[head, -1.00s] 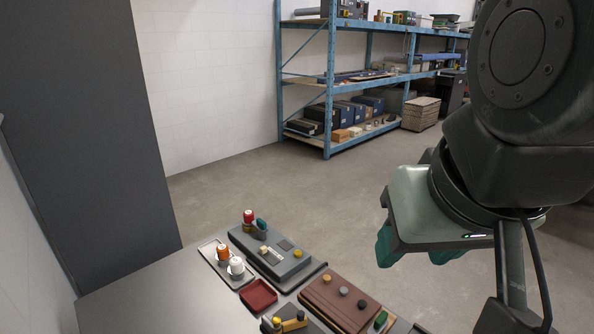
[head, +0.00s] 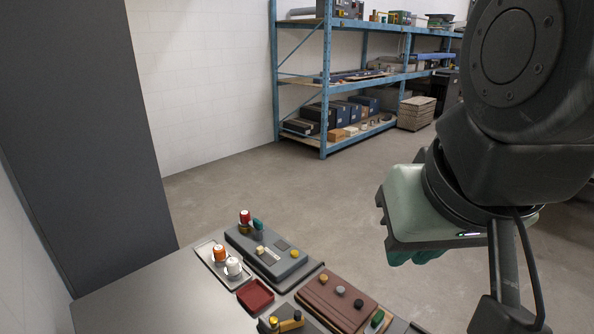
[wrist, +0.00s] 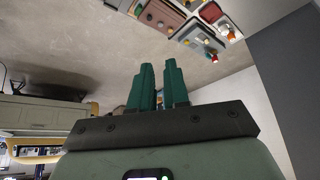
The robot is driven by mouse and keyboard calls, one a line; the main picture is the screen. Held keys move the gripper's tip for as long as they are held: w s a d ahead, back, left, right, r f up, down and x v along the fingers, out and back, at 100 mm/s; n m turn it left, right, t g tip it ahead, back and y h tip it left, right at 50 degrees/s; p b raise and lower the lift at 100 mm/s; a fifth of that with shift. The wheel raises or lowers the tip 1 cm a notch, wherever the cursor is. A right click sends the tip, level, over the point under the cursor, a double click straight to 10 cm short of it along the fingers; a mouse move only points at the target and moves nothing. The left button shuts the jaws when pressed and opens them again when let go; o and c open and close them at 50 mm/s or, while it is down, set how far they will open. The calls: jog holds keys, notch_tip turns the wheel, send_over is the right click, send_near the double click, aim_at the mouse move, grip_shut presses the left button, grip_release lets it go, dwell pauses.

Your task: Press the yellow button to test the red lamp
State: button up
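A grey control box (head: 268,252) stands on the table, lower left of centre in the head view. A red-capped part (head: 245,217), perhaps the red lamp, is at its far left end, beside a dark green part (head: 258,225). A small yellow button (head: 295,254) is near its right end. My gripper (head: 415,258) hangs high, right of the table and away from every box. In the wrist view its green fingers (wrist: 159,70) are nearly together, with a narrow empty gap.
A grey tray (head: 207,265) holds an orange-topped piece and a white piece. A red dish (head: 256,297) lies beside it. A small dark box with yellow parts (head: 291,323) is at the bottom edge. Blue shelving (head: 325,85) stands far back, across open floor.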

grip_shut()
dwell(1.4)
jog(key=w+f+n+h, duration=0.1)
jog(key=w+n+h, duration=0.15)
jog(key=w, duration=0.65)
jog(key=w+a+f+n+g+h, duration=0.15)
jog(key=w+n, duration=0.25)
jog(key=w, duration=0.4)
jog(key=w+f+n+t+h, duration=0.1)
jog(key=w+f+n, duration=0.15)
jog(key=w, duration=0.65)
jog(key=w+a+f+n+t, duration=0.1)
jog(key=w+a+f+n, duration=0.4)
jog(key=w+f, duration=0.4)
jog(key=w+a+f+n+t, duration=0.1)
jog(key=w+a+f+n, duration=0.3)
jog(key=f, duration=1.1)
jog(key=w+a, duration=0.2)
jog(key=w, duration=0.2)
jog(key=shift+w+a+f+n+h, duration=0.2)
jog(key=shift+w+f+n+h, duration=0.15)
jog(key=shift+w+n+h, duration=0.05)
